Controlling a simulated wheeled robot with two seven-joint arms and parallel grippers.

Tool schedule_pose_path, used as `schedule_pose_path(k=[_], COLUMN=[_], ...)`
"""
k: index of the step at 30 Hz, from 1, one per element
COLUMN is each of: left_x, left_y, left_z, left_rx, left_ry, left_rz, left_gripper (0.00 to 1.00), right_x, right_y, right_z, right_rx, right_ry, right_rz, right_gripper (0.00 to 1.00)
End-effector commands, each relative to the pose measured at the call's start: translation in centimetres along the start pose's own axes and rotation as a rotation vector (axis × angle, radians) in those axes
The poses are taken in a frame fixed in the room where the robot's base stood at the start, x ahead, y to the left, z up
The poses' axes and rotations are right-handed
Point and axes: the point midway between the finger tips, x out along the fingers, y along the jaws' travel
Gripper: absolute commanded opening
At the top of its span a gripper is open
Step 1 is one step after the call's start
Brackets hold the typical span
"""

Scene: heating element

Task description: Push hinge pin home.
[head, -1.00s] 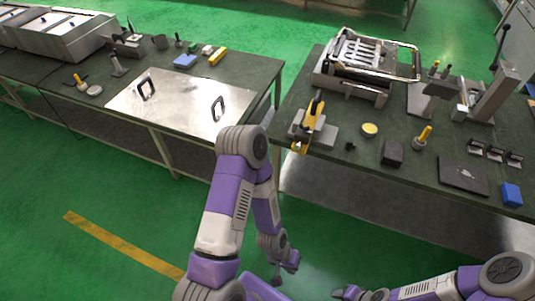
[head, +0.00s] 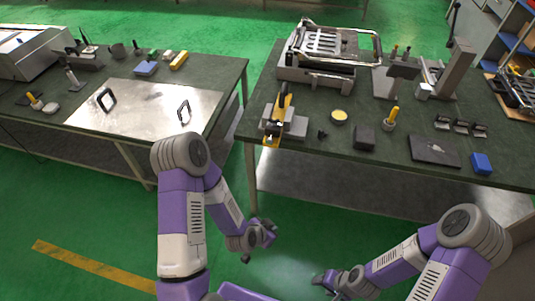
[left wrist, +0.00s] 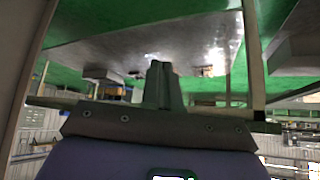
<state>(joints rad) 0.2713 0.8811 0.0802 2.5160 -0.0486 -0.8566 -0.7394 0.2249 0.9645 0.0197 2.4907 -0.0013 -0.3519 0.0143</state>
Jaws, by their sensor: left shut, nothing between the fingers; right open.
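I cannot make out a hinge pin in either view. The metal heating unit (head: 325,55), with a tubular handle frame, stands at the back of the right-hand bench. A yellow-and-black clamp-like tool (head: 281,108) sits on a grey block at that bench's front left corner. My left gripper (head: 266,232) hangs in front of the benches, low and away from everything on them. In the left wrist view its fingers (left wrist: 162,80) are together with nothing between them. My right gripper (head: 326,284) is open and empty, low at the bottom of the head view.
The right-hand bench (head: 300,155) also holds a yellow-lidded tin (head: 339,116), a dark block (head: 364,138), a dark plate (head: 434,150) and a blue block (head: 481,163). The left-hand bench carries a metal sheet (head: 145,108) with two black handles. Green floor lies clear in front.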

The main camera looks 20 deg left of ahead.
Motion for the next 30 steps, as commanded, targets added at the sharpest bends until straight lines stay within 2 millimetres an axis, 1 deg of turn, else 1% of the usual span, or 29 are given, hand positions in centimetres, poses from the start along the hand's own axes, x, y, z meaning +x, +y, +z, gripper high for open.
schedule_pose_path(k=[1, 5, 6, 9, 13, 15, 19, 23, 30], left_x=[0.6, -0.1, -0.6, -2.2, -4.5, -5.6, -6.9, -7.4, -7.4], left_y=[-1.3, -4.5, -5.4, -7.6, -9.5, -10.2, -10.9, -11.1, -11.1], left_z=[-1.1, -4.9, -6.0, -8.3, -10.5, -11.2, -11.9, -12.2, -12.2], left_rx=[0.121, 0.459, 0.56, 0.783, 0.998, 1.077, 1.16, 1.185, 1.185], left_ry=[0.076, 0.236, 0.272, 0.327, 0.341, 0.331, 0.31, 0.301, 0.3], left_rz=[-0.06, -0.272, -0.346, -0.545, -0.778, -0.875, -0.987, -1.021, -1.02], left_gripper=[0.0, 0.0, 0.0, 0.0, 0.0, 0.0, 0.0, 0.0, 0.0], right_x=[1.1, 2.6, 3.1, 4.1, 5.1, 5.4, 5.7, 5.7, 5.7], right_y=[0.4, 1.0, 1.2, 1.5, 1.9, 2.0, 2.1, 2.1, 2.1], right_z=[-0.1, -0.1, -0.1, -0.2, -0.2, -0.2, -0.3, -0.3, -0.3], right_rx=[0.0, 0.0, 0.0, 0.0, 0.0, 0.0, 0.0, 0.0, 0.0], right_ry=[0.0, 0.0, 0.0, 0.0, 0.0, 0.0, 0.0, 0.0, 0.0], right_rz=[0.0, 0.0, 0.0, 0.0, 0.0, 0.0, 0.0, 0.0, 0.0], right_gripper=[0.52, 0.52, 0.52, 0.52, 0.52, 0.52, 0.52, 0.52, 0.52])
